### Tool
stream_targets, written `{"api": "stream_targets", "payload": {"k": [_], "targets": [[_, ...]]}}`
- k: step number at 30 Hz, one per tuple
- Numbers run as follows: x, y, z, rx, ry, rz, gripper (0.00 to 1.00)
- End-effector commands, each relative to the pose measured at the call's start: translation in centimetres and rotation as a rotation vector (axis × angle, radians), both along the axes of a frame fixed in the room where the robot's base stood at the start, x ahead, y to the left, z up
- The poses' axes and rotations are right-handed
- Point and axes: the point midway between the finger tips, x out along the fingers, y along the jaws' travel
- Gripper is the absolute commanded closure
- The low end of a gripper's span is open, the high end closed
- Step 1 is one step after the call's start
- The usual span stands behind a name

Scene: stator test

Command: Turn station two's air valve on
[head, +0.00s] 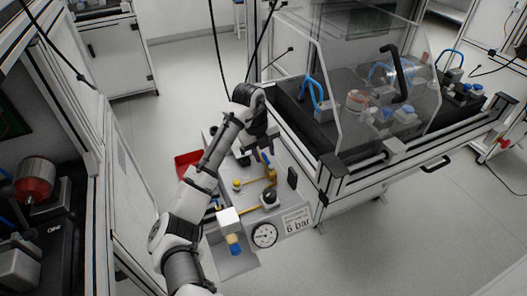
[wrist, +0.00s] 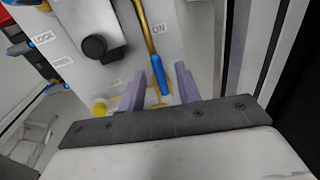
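The valve's blue handle (wrist: 158,80) sits at the end of a brass-coloured rod in the wrist view, below an ON label (wrist: 157,29). My gripper (wrist: 153,72) is open, with its two purple-grey fingers apart on either side of the blue handle. The right finger is close to the handle; I cannot tell whether it touches. In the head view my gripper (head: 261,152) is over the far part of the grey air panel (head: 236,264), by the brass-coloured piping (head: 259,184). The handle is small and partly hidden there.
A pressure gauge (head: 264,235) and a 6 bar sign (head: 298,222) are on the panel's near side. A black round knob (wrist: 94,47) is left of the rod. A LOCK label (wrist: 44,40) is farther left. The clear-guarded station (head: 345,165) stands close on the right.

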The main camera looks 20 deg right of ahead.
Motion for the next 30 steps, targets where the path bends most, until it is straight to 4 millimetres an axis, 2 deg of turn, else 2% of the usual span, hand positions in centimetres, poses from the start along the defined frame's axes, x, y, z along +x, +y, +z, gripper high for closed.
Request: {"api": "stream_targets", "payload": {"k": [7, 11, 21, 27, 30], "targets": [[0.0, 0.1, 0.2, 0.000, -0.001, 0.001, 0.67], [0.0, 0.3, 1.6, 0.000, -0.002, 0.000, 0.67], [0.1, 1.9, 9.2, 0.003, -0.007, 0.002, 0.67], [0.0, 2.5, 12.2, 0.002, -0.003, 0.002, 0.67], [0.0, 2.6, 13.0, 0.001, -0.002, 0.001, 0.67]]}}
